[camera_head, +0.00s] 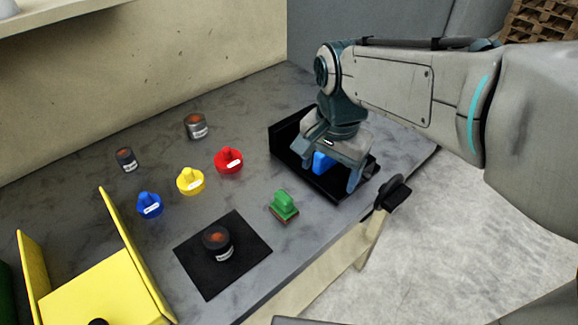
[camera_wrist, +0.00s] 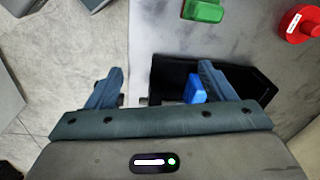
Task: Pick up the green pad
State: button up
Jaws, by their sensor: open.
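The green pad (camera_head: 284,205) has a green handle-like top and a reddish lower edge. It stands on the grey table, right of a black mat and left of the black tray. In the wrist view the green pad (camera_wrist: 204,10) is at the top edge, partly cut off. My gripper (camera_head: 340,180) is over the black tray (camera_head: 283,149), to the right of the green pad and apart from it. In the wrist view my gripper (camera_wrist: 160,82) has its fingers wide apart. A blue block (camera_head: 322,163) stands in the tray near the fingers, partly hidden by my gripper.
Red (camera_head: 228,160), yellow (camera_head: 190,181) and blue (camera_head: 149,205) knobbed pieces stand left of the green pad. A dark can (camera_head: 217,243) stands on the black mat (camera_head: 196,276). Two more cans are behind. A yellow positioner (camera_head: 100,290) is at lower left.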

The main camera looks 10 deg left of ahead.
aim_at(284, 196)
jog(key=a+r+m, duration=0.2)
jog(key=a, duration=0.6)
jog(key=shift+g, duration=0.4)
jog(key=f, duration=1.3)
jog(key=shift+w+a+f, duration=0.25)
jog(key=shift+a+f, duration=0.05)
jog(key=shift+f, duration=0.1)
jog(key=c, duration=1.1)
